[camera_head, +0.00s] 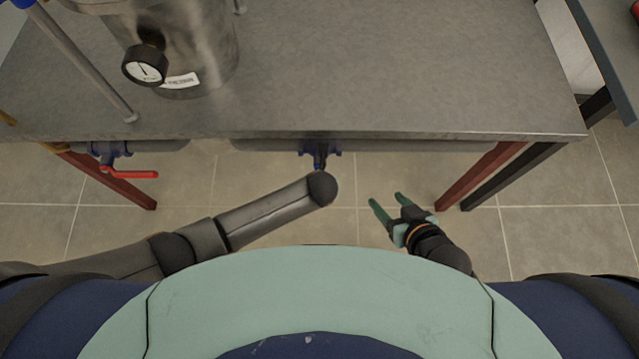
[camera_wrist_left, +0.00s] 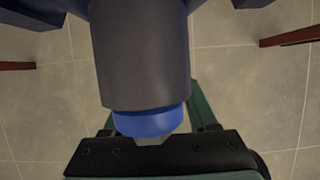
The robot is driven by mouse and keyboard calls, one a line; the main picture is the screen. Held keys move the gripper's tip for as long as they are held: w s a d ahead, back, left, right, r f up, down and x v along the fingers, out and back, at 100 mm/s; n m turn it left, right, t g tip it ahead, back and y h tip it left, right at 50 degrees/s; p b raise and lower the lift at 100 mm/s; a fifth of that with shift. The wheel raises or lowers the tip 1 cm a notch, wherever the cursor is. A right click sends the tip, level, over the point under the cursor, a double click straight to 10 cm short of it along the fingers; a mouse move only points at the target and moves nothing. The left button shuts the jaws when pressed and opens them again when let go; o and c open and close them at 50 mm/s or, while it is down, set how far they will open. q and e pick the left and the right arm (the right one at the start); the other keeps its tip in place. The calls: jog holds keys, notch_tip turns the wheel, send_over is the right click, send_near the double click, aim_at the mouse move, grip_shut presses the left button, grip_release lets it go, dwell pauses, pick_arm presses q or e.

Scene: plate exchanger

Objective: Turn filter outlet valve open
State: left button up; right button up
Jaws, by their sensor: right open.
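A blue valve (camera_head: 320,153) hangs below the front edge of the table, in the middle of the head view; its handle is not visible. My left arm ends just below it, and its gripper is hidden there. In the left wrist view, a dark grey cylinder with a blue end (camera_wrist_left: 148,122) fills the middle, in front of my left gripper (camera_wrist_left: 160,112). Green finger parts show on both sides; the cylinder hides the rest, so contact and opening are unclear. My right gripper (camera_head: 385,203) is open and empty, right of the valve. No label tells which valve is the filter outlet.
Another blue valve (camera_head: 108,152) with a red handle (camera_head: 130,174) sits under the table's left side. A steel vessel (camera_head: 190,50) with a pressure gauge (camera_head: 145,65) stands on the grey table (camera_head: 400,80). A red leg (camera_head: 480,175) stands right of my right gripper.

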pick_arm(q)
grip_shut()
dwell(1.2)
